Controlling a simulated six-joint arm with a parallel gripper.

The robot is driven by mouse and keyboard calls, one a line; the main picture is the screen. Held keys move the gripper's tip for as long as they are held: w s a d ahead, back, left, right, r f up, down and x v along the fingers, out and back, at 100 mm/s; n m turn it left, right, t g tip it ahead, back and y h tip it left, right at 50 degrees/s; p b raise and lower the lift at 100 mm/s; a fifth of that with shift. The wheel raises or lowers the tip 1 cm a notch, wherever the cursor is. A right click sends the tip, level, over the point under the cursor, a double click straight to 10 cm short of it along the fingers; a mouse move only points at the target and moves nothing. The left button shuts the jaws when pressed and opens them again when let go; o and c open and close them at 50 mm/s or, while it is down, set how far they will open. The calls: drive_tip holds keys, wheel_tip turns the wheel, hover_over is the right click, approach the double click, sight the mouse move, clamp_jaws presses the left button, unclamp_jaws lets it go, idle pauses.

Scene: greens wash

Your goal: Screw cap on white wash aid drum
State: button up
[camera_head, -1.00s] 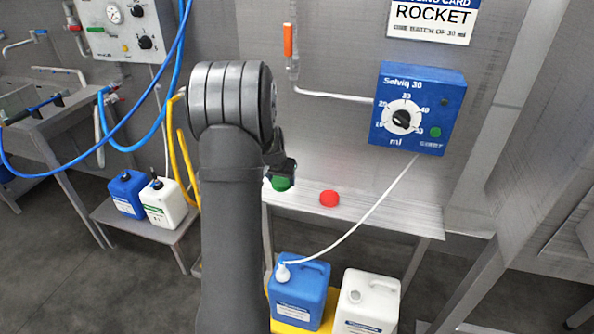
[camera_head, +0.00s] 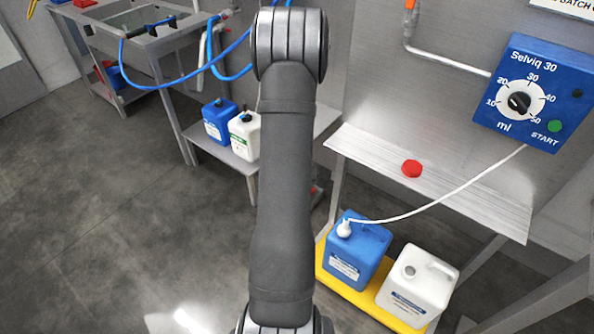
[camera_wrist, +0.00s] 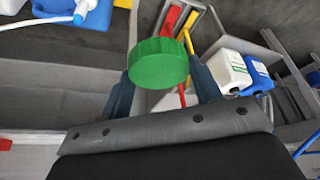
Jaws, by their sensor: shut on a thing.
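My gripper (camera_wrist: 160,88) is shut on a green cap (camera_wrist: 158,62) in the wrist view, with a finger on each side of it. In the head view the gripper and the green cap are hidden behind my arm. A white drum (camera_head: 418,287) with a dark label stands at the lower right of the head view. Its round top opening (camera_head: 408,271) shows no cap. The cap is apart from it. A blue drum (camera_head: 354,250) stands beside it on the left, with a white tube going into its top.
A red cap (camera_head: 412,168) lies on the steel shelf (camera_head: 470,195). A white hose (camera_head: 450,200) runs from the blue dosing box (camera_head: 532,92) to the blue drum. Both drums stand on a yellow tray (camera_head: 345,291). Another blue and white drum pair stands on a low bench at left.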

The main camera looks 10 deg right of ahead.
drive_tip(key=s+d+f+m+h, duration=0.1)
drive_tip(key=d+f, duration=0.2)
drive_tip(key=d, duration=0.4)
drive_tip(key=s+d+f+m, duration=0.1)
drive_tip(key=d+f, duration=0.3)
drive_tip(key=d, duration=0.3)
drive_tip(key=s+d+f+m, duration=0.2)
drive_tip(key=s+d+f, duration=0.3)
drive_tip(key=d, duration=0.3)
drive_tip(key=s+d+f+m+g+h, duration=0.1)
drive_tip(key=s+d+f+m, duration=0.1)
drive_tip(key=s+d+f, duration=0.3)
drive_tip(key=s+d+f+m, duration=0.2)
drive_tip(key=s+d+f, duration=0.3)
drive_tip(key=s+d, duration=0.5)
drive_tip(key=d, duration=0.2)
drive_tip(key=shift+s+d+f+m+g+h, duration=0.25)
drive_tip(key=shift+d+f+m+g+h, duration=0.05)
drive_tip(key=shift+d+f+h, duration=0.1)
drive_tip(key=shift+f, duration=3.1)
drive_tip(key=shift+f, duration=1.2)
drive_tip(key=shift+m+g, duration=0.4)
drive_tip(key=shift+m, duration=0.7)
